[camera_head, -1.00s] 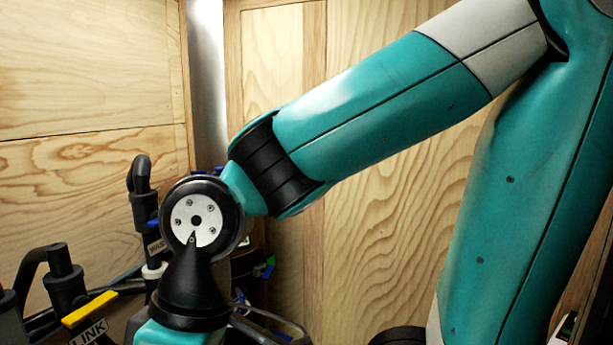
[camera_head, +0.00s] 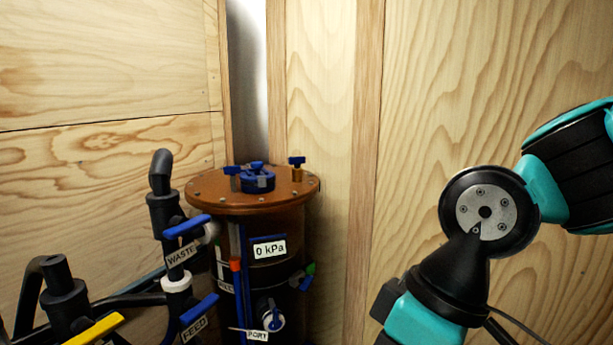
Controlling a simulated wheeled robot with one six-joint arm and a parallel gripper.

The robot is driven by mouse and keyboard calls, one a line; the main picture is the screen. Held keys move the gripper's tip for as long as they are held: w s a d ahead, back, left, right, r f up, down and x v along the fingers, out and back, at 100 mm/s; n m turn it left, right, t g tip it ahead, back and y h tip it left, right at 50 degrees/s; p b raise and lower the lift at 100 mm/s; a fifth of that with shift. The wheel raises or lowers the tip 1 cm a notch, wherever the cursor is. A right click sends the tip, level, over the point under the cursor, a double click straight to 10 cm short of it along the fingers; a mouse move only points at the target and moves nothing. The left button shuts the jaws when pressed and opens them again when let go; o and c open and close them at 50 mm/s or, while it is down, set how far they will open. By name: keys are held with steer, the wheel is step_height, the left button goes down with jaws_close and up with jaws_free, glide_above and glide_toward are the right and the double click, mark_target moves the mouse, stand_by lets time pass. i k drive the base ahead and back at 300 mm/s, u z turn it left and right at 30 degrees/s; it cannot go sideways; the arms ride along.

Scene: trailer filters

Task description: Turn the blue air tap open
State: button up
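Several blue handles show on and around a brown-lidded dark filter vessel (camera_head: 215,197), and no readable label says "air". A small blue tap (camera_head: 297,161) stands on a brass stem at the right of the lid. Another small blue handle (camera_head: 233,170) is at the lid's left, beside a blue central fitting (camera_head: 258,182). A blue handle (camera_head: 187,226) is by the WASTE tag, and another (camera_head: 199,309) is by the FEED tag. My gripper is out of the picture; only my arm's wrist links show at the lower right, apart from the vessel.
Dark pipes (camera_head: 165,215) and a yellow handle (camera_head: 92,330) stand at the left. Wooden walls (camera_head: 470,80) close the back. The space above the lid is clear.

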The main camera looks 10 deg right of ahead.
mark_target(297, 161)
steer(key=k, duration=0.45)
steer(key=u, duration=0.8)
steer(key=i, duration=0.9)
steer(key=z, duration=0.65)
steer(key=i, duration=0.5)
steer(key=z, duration=0.45)
